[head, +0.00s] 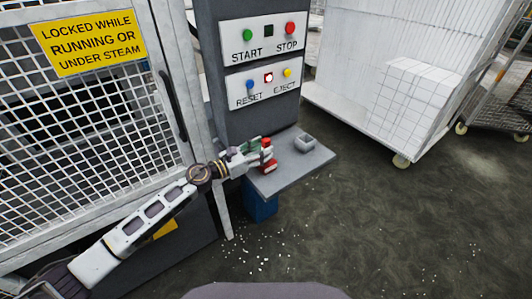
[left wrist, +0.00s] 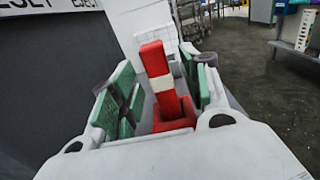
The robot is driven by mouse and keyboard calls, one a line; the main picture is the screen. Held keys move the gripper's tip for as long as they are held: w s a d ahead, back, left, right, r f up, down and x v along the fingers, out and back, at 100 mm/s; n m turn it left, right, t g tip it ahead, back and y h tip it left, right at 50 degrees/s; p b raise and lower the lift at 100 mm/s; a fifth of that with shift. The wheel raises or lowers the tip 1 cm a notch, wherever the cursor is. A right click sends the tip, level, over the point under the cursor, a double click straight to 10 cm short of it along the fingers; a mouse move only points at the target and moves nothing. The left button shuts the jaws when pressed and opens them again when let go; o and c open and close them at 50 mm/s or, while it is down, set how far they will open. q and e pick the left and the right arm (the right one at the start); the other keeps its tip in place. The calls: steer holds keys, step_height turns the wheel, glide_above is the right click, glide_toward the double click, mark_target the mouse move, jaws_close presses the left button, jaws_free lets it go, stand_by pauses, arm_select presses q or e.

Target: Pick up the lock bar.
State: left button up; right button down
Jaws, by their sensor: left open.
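The lock bar (head: 267,155) is red with a white band and stands upright on a small grey shelf (head: 305,167) below the control panel. In the left wrist view the lock bar (left wrist: 160,79) rises between the two green finger pads, with a wider red foot below. My left gripper (head: 256,152) is at the bar, and its fingers are open on either side of it. In the left wrist view the left gripper (left wrist: 158,97) shows a gap between the left pad and the bar; the right pad is nearer. My right gripper is not in view.
A small grey holder (head: 304,142) sits on the shelf right of the bar. The control panel (head: 264,62) with START, STOP, RESET and EJECT buttons rises behind. A mesh door (head: 85,150) stands left. A white cart (head: 385,90) stands right. The floor in front is open.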

arm_select(q)
steer(key=shift+x, duration=0.75)
steer(key=shift+w+d, duration=0.2)
steer(key=shift+d, duration=0.1)
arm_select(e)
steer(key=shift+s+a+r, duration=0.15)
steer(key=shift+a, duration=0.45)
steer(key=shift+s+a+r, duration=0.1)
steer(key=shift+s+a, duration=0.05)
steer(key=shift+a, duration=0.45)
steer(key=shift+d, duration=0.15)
arm_select(q)
steer(key=shift+c, duration=0.2)
steer(key=c, duration=0.7)
steer(key=shift+c, duration=1.2)
jaws_close()
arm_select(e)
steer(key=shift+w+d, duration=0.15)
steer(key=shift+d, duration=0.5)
